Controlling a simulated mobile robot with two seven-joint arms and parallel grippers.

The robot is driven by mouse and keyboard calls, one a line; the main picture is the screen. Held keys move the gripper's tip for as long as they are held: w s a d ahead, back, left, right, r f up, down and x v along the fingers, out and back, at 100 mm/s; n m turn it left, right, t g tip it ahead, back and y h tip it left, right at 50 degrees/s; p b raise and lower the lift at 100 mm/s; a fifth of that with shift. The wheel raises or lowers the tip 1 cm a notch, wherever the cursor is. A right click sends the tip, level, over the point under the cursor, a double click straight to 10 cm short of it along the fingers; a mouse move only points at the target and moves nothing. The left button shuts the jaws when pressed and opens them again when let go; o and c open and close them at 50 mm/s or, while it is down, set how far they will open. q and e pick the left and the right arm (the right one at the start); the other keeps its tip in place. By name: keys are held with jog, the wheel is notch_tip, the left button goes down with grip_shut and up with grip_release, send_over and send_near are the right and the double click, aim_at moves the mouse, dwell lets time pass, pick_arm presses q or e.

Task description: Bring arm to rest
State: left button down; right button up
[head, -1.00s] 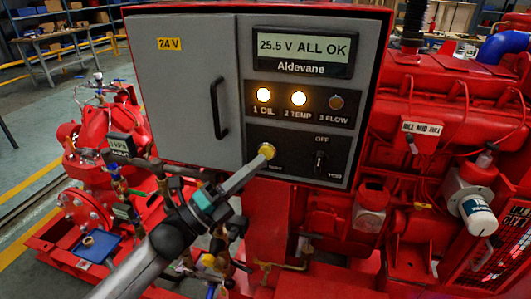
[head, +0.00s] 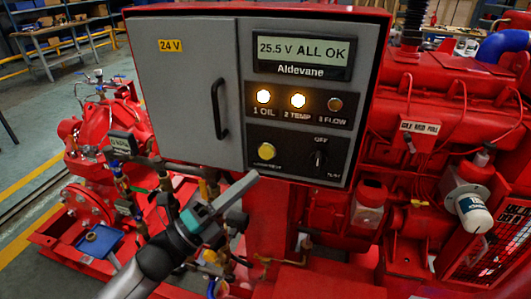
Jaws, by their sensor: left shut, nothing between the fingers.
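My left arm comes in from the lower left. Its gripper (head: 254,176) is shut and empty, just below the control panel and apart from it. The grey control panel (head: 300,110) has a display (head: 302,52) reading "25.5 V ALL OK". Lamps 1 OIL (head: 263,97) and 2 TEMP (head: 298,100) are lit; lamp 3 FLOW (head: 335,104) is dark. A yellow button (head: 266,151) and a black rotary switch (head: 318,158) sit below the lamps. My right gripper is not in view.
The grey cabinet door (head: 185,90) with a black handle (head: 219,108) is closed. The red pump (head: 100,140) with pipes and a gauge stands at left, near my arm. The red engine (head: 440,110) with a white filter (head: 474,215) fills the right. A blue tray (head: 101,241) lies lower left.

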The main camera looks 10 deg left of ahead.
pick_arm(q)
jog(key=w+a+f+n+y, duration=0.1)
jog(key=a+f+n+y, duration=0.2)
jog(key=f+n+y, duration=0.5)
jog(key=w+a+f+n+y, duration=0.1)
jog(key=a+f+n+y, duration=0.2)
jog(key=f, duration=0.9)
jog(key=s+a+f+n+g+y, duration=0.15)
jog(key=s+f+n, duration=0.25)
jog(key=f, duration=0.5)
jog(key=s+a+f+n+g+y, duration=0.1)
jog(key=s+f+n+g, duration=0.2)
jog(key=f, duration=0.5)
jog(key=s+f+n+g+y, duration=0.2)
jog(key=s+f+n+g, duration=0.35)
jog(key=s+f, duration=0.8)
jog(key=s+d+f+n+g, duration=0.1)
jog(key=s+f+n+g, duration=0.1)
jog(key=s, duration=0.8)
jog(key=s+d+f+n+g, duration=0.2)
jog(key=s+f+g, duration=0.2)
jog(key=s, duration=0.6)
jog(key=shift+d+f, duration=0.25)
jog(key=shift+f, duration=0.05)
